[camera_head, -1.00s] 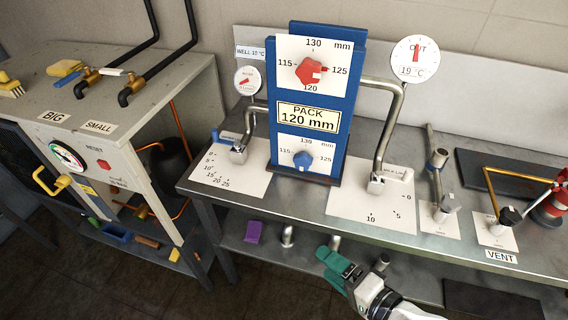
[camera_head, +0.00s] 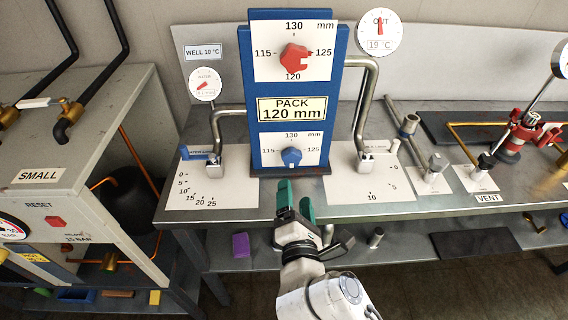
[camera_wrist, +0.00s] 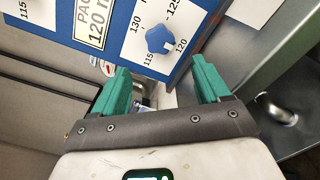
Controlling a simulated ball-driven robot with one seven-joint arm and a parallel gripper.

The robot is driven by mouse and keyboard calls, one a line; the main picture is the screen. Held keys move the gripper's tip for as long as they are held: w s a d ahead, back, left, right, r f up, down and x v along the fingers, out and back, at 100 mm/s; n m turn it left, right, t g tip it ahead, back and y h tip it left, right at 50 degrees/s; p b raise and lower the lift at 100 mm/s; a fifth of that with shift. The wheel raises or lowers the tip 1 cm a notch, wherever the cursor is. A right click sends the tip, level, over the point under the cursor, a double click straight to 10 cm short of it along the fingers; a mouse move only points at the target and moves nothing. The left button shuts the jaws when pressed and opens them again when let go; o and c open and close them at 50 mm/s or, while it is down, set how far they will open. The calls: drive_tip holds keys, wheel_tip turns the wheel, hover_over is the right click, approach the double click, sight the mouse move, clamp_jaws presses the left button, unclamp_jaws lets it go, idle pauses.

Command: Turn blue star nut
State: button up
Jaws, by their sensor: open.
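The blue star nut (camera_head: 291,156) sits on the lower white dial plate of a blue frame, with marks 115, 125 and 130 mm around it. It also shows in the wrist view (camera_wrist: 158,39), ahead of my fingers, where the 120 mark shows too. My gripper (camera_head: 294,197) has green fingers and is open and empty, below and in front of the nut. In the wrist view my gripper (camera_wrist: 163,80) has its two fingers wide apart, with the nut beyond them and not touched.
A red star nut (camera_head: 295,58) is on the upper dial, above the "PACK 120 mm" label (camera_head: 292,109). Pipes with lever valves stand left (camera_head: 214,152) and right (camera_head: 364,150) of the frame on the metal bench (camera_head: 340,212). A purple block (camera_head: 241,245) lies on the lower shelf.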

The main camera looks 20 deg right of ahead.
sight(292, 160)
drive_tip(key=p+x, duration=0.2)
drive_tip(key=x, duration=0.8)
drive_tip(key=shift+w+d, duration=0.1)
drive_tip(key=shift+w, duration=0.15)
drive_tip(key=c, duration=1)
drive_tip(key=shift+c, duration=0.2)
drive_tip(key=shift+n+p, duration=0.3)
drive_tip(key=shift+p, duration=0.15)
